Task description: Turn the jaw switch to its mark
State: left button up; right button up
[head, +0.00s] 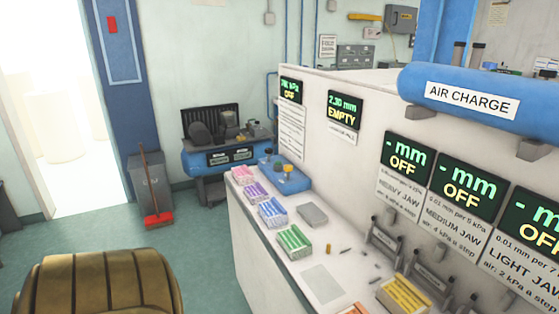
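Neither of my grippers is in view. I cannot pick out the jaw switch or its mark for certain. A blue box (288,179) with small knobs on top sits at the bench's far end; it is too small to tell which way any knob points. Three grey devices stand along the panel's foot, one of them (384,240) behind the others. Above them, the heavy jaw display (406,157), medium jaw display (467,188) and light jaw display (532,232) each read "- mm OFF". A kPa display (291,90) reads OFF, and another display (342,112) reads "2.30 mm EMPTY".
The white bench (262,235) carries several coloured packs, a grey block (312,215), small loose parts and a yellow box (405,296). A blue air tank (480,102) overhangs the panel. A brown ribbed padded object (98,283) stands front left. Green floor (205,235) lies clear between.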

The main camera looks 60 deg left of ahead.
aim_at(268, 151)
jog(key=i+u, duration=0.1)
jog(key=u, duration=0.3)
jog(key=i+u, duration=0.15)
jog(key=u, duration=0.3)
